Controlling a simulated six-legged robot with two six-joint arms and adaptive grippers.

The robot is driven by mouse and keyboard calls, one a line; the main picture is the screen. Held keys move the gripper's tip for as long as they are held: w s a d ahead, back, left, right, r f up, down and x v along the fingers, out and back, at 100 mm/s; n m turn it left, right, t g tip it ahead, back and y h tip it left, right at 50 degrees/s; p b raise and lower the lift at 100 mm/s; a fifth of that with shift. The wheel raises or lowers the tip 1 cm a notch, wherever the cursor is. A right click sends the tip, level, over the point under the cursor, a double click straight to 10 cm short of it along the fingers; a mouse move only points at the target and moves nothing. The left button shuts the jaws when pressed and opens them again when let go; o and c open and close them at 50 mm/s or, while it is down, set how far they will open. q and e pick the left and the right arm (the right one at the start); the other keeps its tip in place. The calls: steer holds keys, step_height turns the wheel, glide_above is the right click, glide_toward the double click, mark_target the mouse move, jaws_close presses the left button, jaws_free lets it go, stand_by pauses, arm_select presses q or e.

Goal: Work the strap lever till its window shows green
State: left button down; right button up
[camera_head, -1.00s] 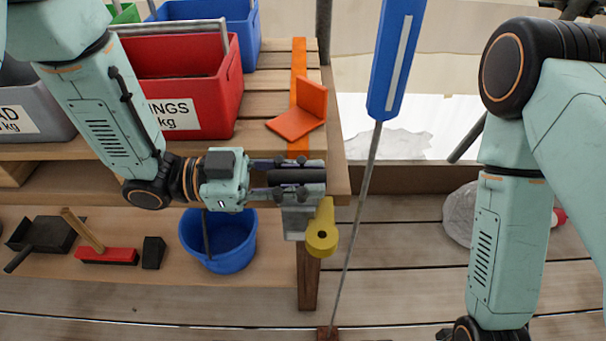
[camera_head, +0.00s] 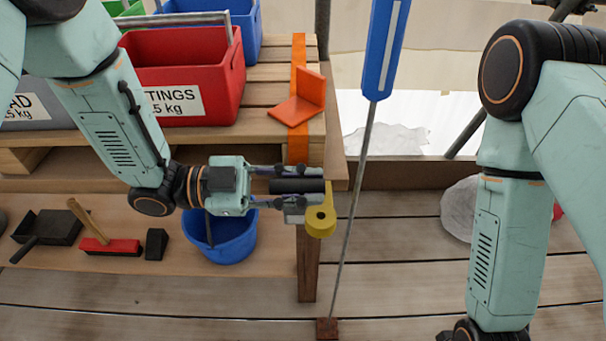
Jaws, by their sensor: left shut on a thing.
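The orange strap (camera_head: 298,60) runs down over the wooden bench to its front edge. At that edge, a grey metal ratchet body and a yellow part with a dark hole (camera_head: 320,220) hang by the bench leg. My left gripper (camera_head: 298,186) is shut on a black, bar-shaped grip just above the yellow part, which seems to be the strap lever. The fingers hide much of the lever and ratchet. I cannot make out a window or any green in it. My right arm is at the right; its gripper is out of view.
An orange corner piece (camera_head: 300,100) sits on the bench over the strap. A red crate (camera_head: 190,75) stands behind my left arm, and a blue bucket (camera_head: 225,240) is below it. A blue-sleeved cable (camera_head: 383,50) runs down just right of the bench.

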arm_select(q)
steer(key=c, duration=1.1)
jaws_free()
steer(key=shift+w, duration=0.2)
steer(key=shift+s, duration=0.1)
steer(key=shift+a, duration=0.1)
steer(key=shift+a, duration=0.65)
steer(key=a, duration=1)
steer(key=shift+a, duration=0.25)
steer(key=shift+f, duration=0.1)
